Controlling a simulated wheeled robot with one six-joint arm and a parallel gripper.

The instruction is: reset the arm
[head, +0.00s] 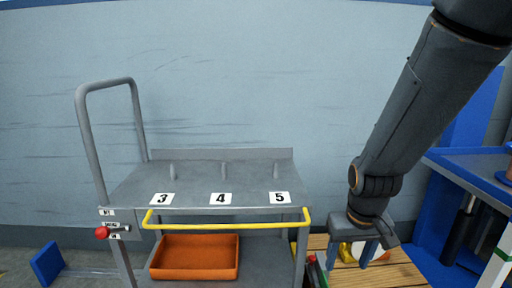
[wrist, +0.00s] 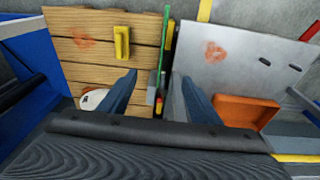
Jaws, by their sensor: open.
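My gripper (head: 353,252) hangs at the lower end of my dark grey arm on the right of the head view, with its blue fingers pointing down. A white and yellow item, partly hidden, lies behind the fingers in the head view.
A grey cart (head: 140,187) with pegs and labels 3, 4 and 5 stands left of my gripper. Its yellow rail (head: 230,226) runs along the front. An orange tray (head: 195,275) sits on the lower shelf. A blue bench (head: 470,165) is at right.

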